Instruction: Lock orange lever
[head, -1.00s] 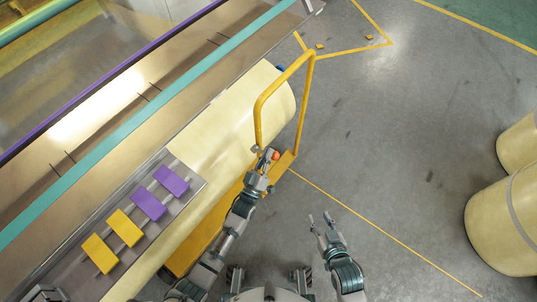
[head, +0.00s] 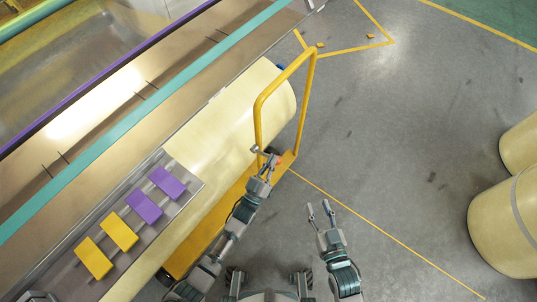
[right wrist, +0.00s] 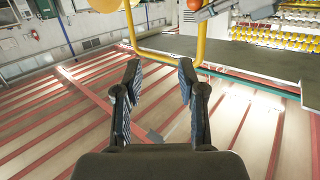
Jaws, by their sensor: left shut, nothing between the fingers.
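The orange lever knob (head: 281,159) shows as a small patch at the foot of the yellow cart handle, beside my left gripper. It also shows at the top edge of the right wrist view (right wrist: 194,5). My left gripper (head: 268,160) is shut and empty right by the lever; whether it touches the knob I cannot tell. The lever's lower part is hidden. My right gripper (head: 319,207) is open and empty over the floor, and its two spread fingers fill the middle of the right wrist view (right wrist: 159,72).
A yellow cart with a tall handle (head: 315,90) carries a large cream roll (head: 235,115). To the left stands a machine with purple and yellow blocks (head: 145,207). Cream rolls (head: 505,215) stand at the right. The grey floor (head: 400,150) between is clear.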

